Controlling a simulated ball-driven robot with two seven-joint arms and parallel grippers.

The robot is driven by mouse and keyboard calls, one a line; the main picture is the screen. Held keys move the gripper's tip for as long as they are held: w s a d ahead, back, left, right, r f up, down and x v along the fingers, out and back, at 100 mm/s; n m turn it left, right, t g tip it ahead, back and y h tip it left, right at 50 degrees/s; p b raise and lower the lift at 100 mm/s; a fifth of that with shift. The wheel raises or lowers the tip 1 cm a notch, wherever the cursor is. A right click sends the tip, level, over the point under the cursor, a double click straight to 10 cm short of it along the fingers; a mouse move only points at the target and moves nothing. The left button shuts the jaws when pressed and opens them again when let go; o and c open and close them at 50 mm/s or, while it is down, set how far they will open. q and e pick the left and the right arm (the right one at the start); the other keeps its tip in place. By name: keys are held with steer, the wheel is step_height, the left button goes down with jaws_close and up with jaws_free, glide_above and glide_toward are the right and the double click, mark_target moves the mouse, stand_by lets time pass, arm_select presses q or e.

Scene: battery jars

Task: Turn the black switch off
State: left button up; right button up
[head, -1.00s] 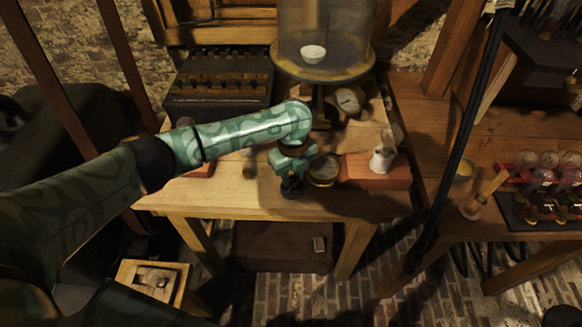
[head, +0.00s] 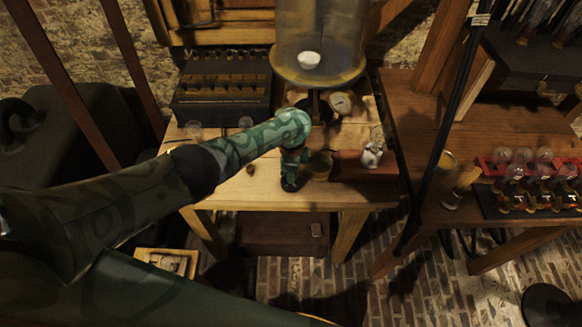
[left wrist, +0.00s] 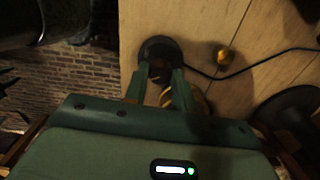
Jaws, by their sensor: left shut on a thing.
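The black switch (left wrist: 160,47) shows in the left wrist view as a round dark base on the wooden tabletop, with a dark cord running off to the right. In the head view it is a small dark shape (head: 290,185) near the table's front edge. My left gripper (left wrist: 161,76) reaches down over it, its two green fingers shut on the switch's upper part. The same gripper (head: 292,170) shows small in the head view. The fingers and shadow hide the lever, so I cannot tell its position. My right gripper is out of view.
A glass jar on a stand (head: 322,40) rises behind. A small brass knob (left wrist: 225,57) lies near the cord.

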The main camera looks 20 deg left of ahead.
arm_select(q)
steer(key=shift+n+p, duration=0.4)
steer(key=shift+n, duration=1.2)
steer(key=o, duration=1)
step_height(320, 180, up, 16)
steer(key=p, duration=1.1)
steer(key=shift+r, duration=0.15)
